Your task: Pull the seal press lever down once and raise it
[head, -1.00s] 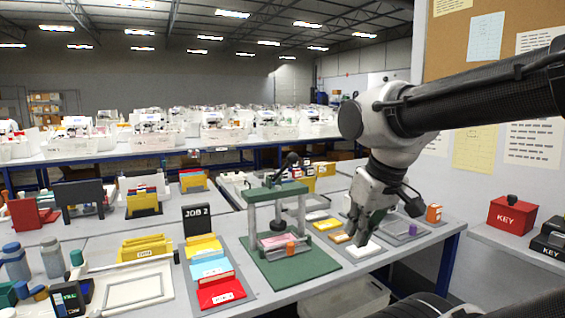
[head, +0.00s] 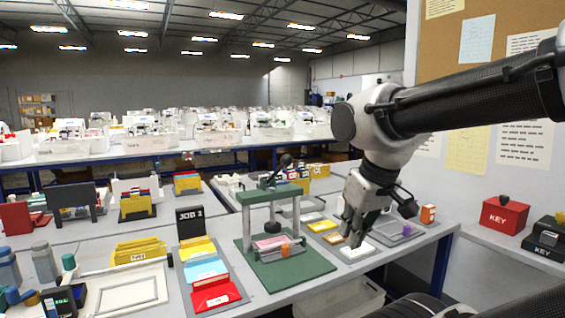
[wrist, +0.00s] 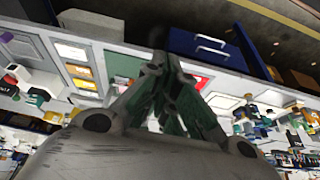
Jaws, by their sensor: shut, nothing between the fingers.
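The seal press (head: 278,188) stands on a green base plate (head: 312,268) in the middle of the head view. Its posts and crossbar are upright. Its lever, with a dark ball knob (head: 286,160), is raised and sticks up above the crossbar. A pink block and a small orange piece (head: 285,251) lie under the press. My gripper (head: 350,241) hangs to the right of the press, apart from it, over the small trays. Its fingers are shut and empty, and they also show in the wrist view (wrist: 157,40). The lever cannot be made out in the wrist view.
Yellow, orange and white pads (head: 357,250) lie on the table under my gripper. A stand marked JOB 2 (head: 190,222) with coloured folders is left of the press. A red KEY box (head: 505,216) is at the right. The space above the press is clear.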

